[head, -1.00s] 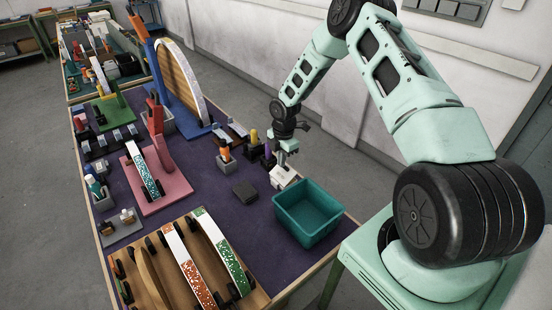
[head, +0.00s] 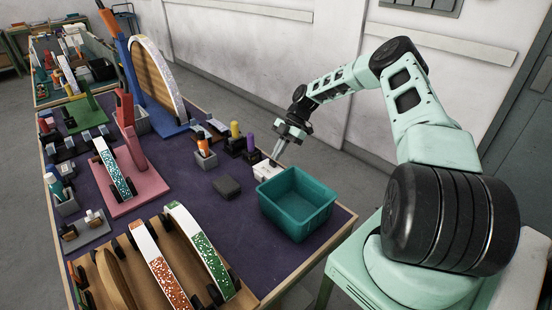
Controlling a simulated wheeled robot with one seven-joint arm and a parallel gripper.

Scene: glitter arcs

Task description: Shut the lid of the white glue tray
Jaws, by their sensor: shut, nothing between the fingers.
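The white glue tray (head: 264,172) is a small white box near the right edge of the purple table top, behind the teal bin. It is small here, and I cannot tell for sure how its lid stands. My gripper (head: 274,159) is shut and empty. It slants down to the left, with its fingertips at the far right side of the tray. I cannot tell whether they touch it. The fingertips cover a little of the tray, and the bin's rim is close in front.
The teal bin (head: 296,203) stands right in front of the tray. A dark grey block (head: 227,187) lies to its left. Holders with orange (head: 203,147), yellow (head: 235,130) and purple (head: 250,142) bottles stand behind.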

